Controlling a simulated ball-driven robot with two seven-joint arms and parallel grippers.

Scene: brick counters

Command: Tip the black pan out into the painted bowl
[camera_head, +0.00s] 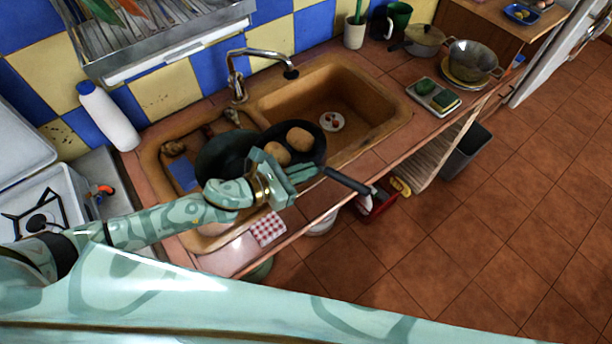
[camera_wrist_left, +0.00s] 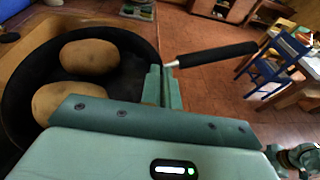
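The black pan (camera_head: 318,150) is above the sink's front edge, with two brown potatoes (camera_head: 299,139) in it. Its handle (camera_head: 348,181) points right, towards the floor side. My left gripper (camera_head: 292,176) is shut on the pan near where the handle starts. In the left wrist view, the pan (camera_wrist_left: 132,58) is close, the potatoes (camera_wrist_left: 88,57) lie inside, and the fingers (camera_wrist_left: 161,86) are at its rim. A small white dish with red marks (camera_head: 332,121) sits in the right sink basin; I cannot tell whether it is the painted bowl.
A dark round vessel (camera_head: 222,155) lies over the left basin, beside the pan. The tap (camera_head: 238,75) stands behind. A metal colander (camera_head: 472,61), a lidded pot (camera_head: 424,40) and a sponge tray (camera_head: 434,97) are on the right counter. A blue dish (camera_head: 521,14) is farther off.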

